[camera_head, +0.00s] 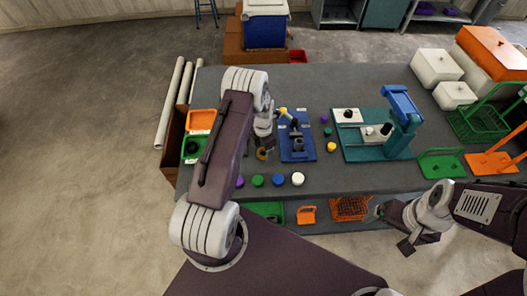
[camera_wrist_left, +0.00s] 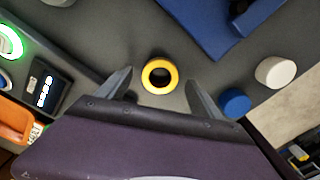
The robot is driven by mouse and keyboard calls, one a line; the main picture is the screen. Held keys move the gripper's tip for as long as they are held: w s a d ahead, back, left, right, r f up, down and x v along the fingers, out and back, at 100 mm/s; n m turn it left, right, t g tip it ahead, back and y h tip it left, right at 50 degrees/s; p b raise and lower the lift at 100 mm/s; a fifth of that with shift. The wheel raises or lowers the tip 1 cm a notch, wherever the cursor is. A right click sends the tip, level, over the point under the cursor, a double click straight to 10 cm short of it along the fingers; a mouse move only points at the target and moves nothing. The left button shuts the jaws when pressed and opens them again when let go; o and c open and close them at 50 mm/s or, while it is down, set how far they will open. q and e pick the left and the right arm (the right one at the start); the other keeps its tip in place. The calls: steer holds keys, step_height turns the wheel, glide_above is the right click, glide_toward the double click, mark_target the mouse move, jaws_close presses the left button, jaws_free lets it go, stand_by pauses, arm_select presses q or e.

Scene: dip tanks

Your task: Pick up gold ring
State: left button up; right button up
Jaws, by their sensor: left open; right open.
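The gold ring (camera_wrist_left: 160,64) lies flat on the grey table in the left wrist view, yellow with a dark centre. In the head view it shows small (camera_head: 262,155) just below my left gripper (camera_head: 264,142). In the left wrist view my left gripper (camera_wrist_left: 159,82) is open, with one finger on each side of the ring. No contact between fingers and ring is visible, and I cannot tell the height gap. My right gripper (camera_head: 406,244) is open and empty, off the table's front edge at the lower right.
A blue stand (camera_head: 298,150) is right of the ring. Purple, green, blue and white (camera_head: 298,179) round pieces line the front edge. An orange tray (camera_head: 201,119) and a green tray (camera_head: 190,157) sit at the left. A teal fixture (camera_head: 378,147) stands further right.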

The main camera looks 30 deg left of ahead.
arm_select(q)
steer(key=shift+f, duration=0.4)
jaws_close()
steer(key=shift+r, duration=0.1)
